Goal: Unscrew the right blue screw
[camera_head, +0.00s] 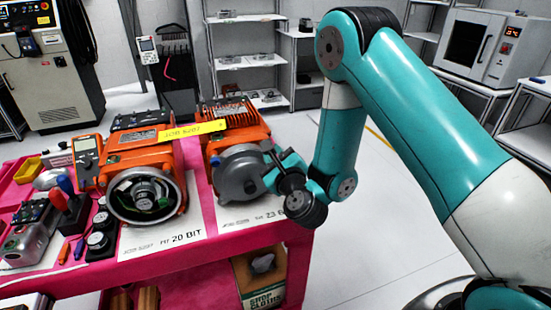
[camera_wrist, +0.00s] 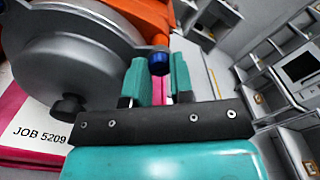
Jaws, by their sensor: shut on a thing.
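The blue screw (camera_wrist: 158,63) shows as a dark blue head at the right edge of the round grey cover (camera_wrist: 75,60). My gripper (camera_wrist: 159,75) has its two teal fingers on either side of it and is shut on it. In the head view the grey cover (camera_head: 236,175) is on the front of the right orange motor (camera_head: 238,115), and my gripper (camera_head: 274,158) reaches its right side from the right. There the screw is hidden by my gripper. How far the screw sits out of the cover cannot be told.
A left orange motor (camera_head: 145,135) with an open round front stands beside it on the pink bench (camera_head: 135,268). A yellow label (camera_head: 190,130) spans the motors. Control knobs and a joystick box crowd the left. Floor (camera_head: 370,220) to the right is free.

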